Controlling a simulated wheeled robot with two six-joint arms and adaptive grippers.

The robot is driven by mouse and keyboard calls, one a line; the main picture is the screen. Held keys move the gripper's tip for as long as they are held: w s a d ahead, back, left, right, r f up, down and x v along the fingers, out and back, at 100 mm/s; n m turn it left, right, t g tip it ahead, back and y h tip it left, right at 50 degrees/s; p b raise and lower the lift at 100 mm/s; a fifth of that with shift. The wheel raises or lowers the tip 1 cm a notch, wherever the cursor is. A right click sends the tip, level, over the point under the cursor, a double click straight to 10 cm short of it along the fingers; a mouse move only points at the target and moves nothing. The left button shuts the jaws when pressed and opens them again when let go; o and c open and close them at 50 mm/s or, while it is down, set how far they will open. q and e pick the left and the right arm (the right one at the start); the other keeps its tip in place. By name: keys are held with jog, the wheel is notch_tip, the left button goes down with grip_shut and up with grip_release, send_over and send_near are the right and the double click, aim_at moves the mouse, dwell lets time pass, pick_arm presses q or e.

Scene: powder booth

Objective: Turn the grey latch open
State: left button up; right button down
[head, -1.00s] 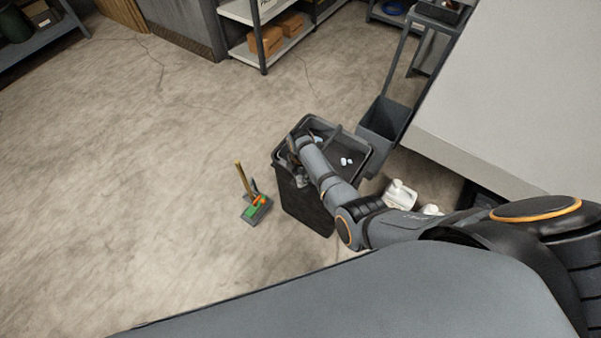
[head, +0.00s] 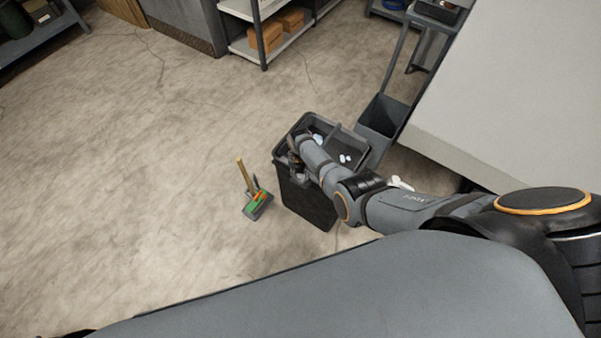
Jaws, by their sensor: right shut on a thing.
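I cannot make out a grey latch in the head view. My right arm reaches in from the right to a dark bin (head: 308,203). My right gripper (head: 296,165) is at the near left part of the bin's rim, pointing down. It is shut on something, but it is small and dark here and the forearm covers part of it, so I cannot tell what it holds. The bin stands upright on the floor with its top open, and a few small pale pieces (head: 345,158) show inside. My left gripper is out of view.
A small dustpan-like tray (head: 257,209) with green and orange parts and a wooden handle stands left of the bin. A grey container (head: 382,117) is behind it. A large pale tabletop (head: 510,100) fills the right. Shelves (head: 270,32) stand at the back. Floor is clear to the left.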

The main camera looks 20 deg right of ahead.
jog(key=shift+n, duration=0.5)
jog(key=c, duration=1)
grip_release()
notch_tip(320, 180, up, 12)
jog(key=shift+f, duration=0.1)
